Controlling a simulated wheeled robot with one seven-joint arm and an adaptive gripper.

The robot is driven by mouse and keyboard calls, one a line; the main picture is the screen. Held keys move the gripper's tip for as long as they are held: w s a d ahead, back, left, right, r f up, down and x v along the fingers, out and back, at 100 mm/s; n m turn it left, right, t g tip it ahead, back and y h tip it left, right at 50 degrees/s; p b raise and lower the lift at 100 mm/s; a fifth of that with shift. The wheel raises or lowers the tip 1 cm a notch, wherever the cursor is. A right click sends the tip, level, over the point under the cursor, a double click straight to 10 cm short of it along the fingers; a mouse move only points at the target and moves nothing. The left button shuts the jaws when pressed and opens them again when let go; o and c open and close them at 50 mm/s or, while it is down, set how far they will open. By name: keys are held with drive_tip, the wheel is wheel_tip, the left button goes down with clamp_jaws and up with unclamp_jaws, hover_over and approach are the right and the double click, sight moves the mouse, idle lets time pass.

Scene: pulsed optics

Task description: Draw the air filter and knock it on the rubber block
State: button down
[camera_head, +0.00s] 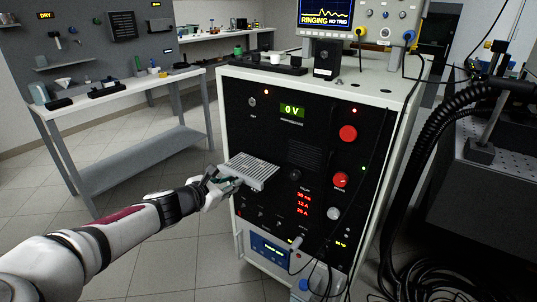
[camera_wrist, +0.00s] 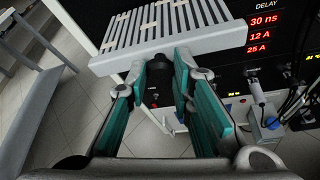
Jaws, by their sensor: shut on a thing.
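The air filter (camera_head: 251,171) is a light grey ribbed panel. It is held out from the black front of the cabinet, left of a dark grille (camera_head: 305,155). My gripper (camera_head: 228,181) is shut on its near edge. In the wrist view, the filter (camera_wrist: 165,28) lies across the top, and the teal fingers of my gripper (camera_wrist: 162,70) close around a dark piece at its edge. Whether the filter touches the cabinet is not clear. I cannot tell which of the dark blocks in view is the rubber block.
The white-framed cabinet (camera_head: 232,118) has red knobs, displays and cables on its front. Dark items stand on its top, including a block (camera_head: 327,60). A bench (camera_head: 130,101) at left holds dark blocks and small items. Thick black hoses (camera_head: 402,160) hang at right. Floor at left is clear.

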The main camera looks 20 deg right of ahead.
drive_tip(key=s+a+p, duration=0.3)
drive_tip(key=a, duration=0.1)
drive_tip(key=shift+s+a, duration=0.3)
drive_tip(key=shift+a, duration=0.1)
idle(0.4)
